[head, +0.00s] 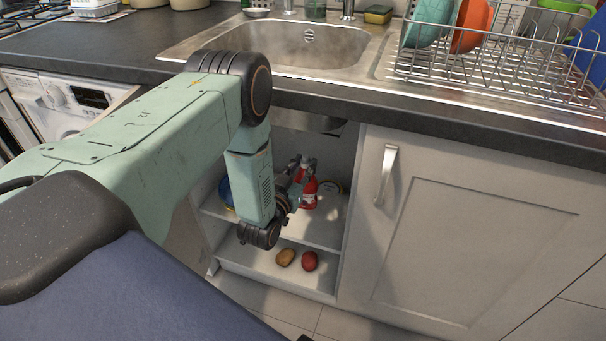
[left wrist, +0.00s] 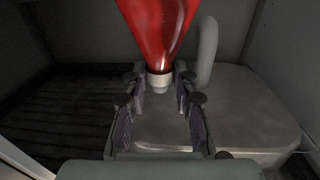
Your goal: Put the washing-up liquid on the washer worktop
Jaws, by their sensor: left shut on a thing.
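The red washing-up liquid bottle (head: 309,197) stands upright on or just above the upper shelf of the open cupboard under the sink. My left gripper (head: 303,165) is shut on its neck, near the cap. In the left wrist view the red bottle (left wrist: 158,28) has its light cap between the fingers of the gripper (left wrist: 160,90). Whether its base touches the shelf is unclear. The washer (head: 65,105) stands at the left, under the dark worktop (head: 95,40). My right gripper is not in view.
The cupboard shelf (head: 285,225) also holds a blue item (head: 226,192) at the left. A potato-like item (head: 285,257) and a red one (head: 309,261) lie below. The counter edge and sink (head: 290,45) overhang the opening. A cupboard door (head: 460,235) is at the right. The worktop's middle left is clear.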

